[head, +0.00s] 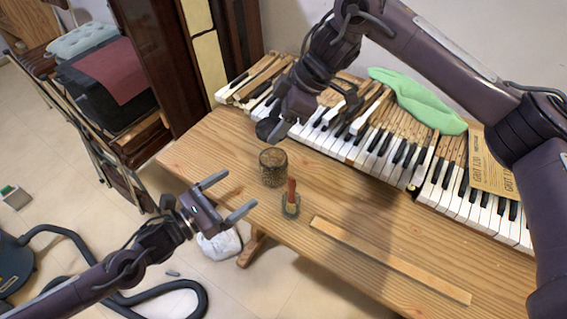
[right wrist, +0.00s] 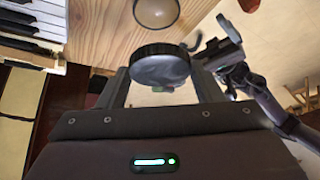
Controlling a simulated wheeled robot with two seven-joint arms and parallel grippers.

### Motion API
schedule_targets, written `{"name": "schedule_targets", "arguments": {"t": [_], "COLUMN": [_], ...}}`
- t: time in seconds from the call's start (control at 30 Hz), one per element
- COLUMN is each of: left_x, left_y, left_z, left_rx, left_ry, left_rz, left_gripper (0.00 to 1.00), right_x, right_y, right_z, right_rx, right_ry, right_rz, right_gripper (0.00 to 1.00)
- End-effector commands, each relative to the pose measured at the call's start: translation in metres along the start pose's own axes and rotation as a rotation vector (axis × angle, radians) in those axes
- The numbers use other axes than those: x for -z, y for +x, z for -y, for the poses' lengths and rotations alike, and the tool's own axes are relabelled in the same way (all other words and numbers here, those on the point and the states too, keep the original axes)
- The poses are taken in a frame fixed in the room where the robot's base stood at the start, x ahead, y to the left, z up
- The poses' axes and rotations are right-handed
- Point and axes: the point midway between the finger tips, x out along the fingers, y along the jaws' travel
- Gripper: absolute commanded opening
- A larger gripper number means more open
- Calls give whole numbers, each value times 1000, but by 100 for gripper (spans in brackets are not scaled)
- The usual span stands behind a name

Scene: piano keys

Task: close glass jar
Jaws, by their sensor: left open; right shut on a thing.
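The glass jar (head: 273,167) stands upright on the wooden table, filled with something brownish. In the right wrist view the jar (right wrist: 156,12) shows at the top edge, beyond the lid. My right gripper (head: 281,125) is shut on a dark round lid (head: 267,128). It holds the lid above the table, behind and apart from the jar in the head view. The lid (right wrist: 160,66) fills the middle of the right wrist view between the fingers. My left gripper (head: 234,196) is open and empty, in front of the table edge and left of the jar.
A flat wooden strip (head: 388,260) lies along the front. Piano keys (head: 375,150), a green cloth (head: 418,101) and a yellow sandpaper sheet (head: 492,170) line the back. Bare tabletop (head: 213,147) lies left.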

Motion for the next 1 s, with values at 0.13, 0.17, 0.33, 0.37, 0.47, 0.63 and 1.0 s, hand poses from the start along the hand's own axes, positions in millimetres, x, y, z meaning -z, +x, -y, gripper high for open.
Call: {"name": "schedule_targets", "arguments": {"t": [0.13,0.17,0.33,0.37,0.47,0.63,1.0], "left_x": [-1,-1,-1,-1,-1,-2,-2], "left_y": [0,0,0,0,5,28,96], "left_z": [1,1,1,1,1,1,2], "left_rx": [5,5,4,4,4,4,4], "left_ry": [12,12,11,10,10,9,9], "left_rz": [2,2,1,1,3,6,4], "left_gripper": [90,90,90,90,90,90,90], "right_x": [0,0,0,0,0,0,0], "right_y": [0,0,0,0,0,0,0], "right_z": [0,0,0,0,0,0,0], "right_rx": [1,1,1,1,1,1,1], "right_ry": [-2,-2,-2,-2,-1,-1,-1], "right_rz": [0,0,0,0,0,0,0], "right_gripper": [39,39,39,39,39,39,39]}}
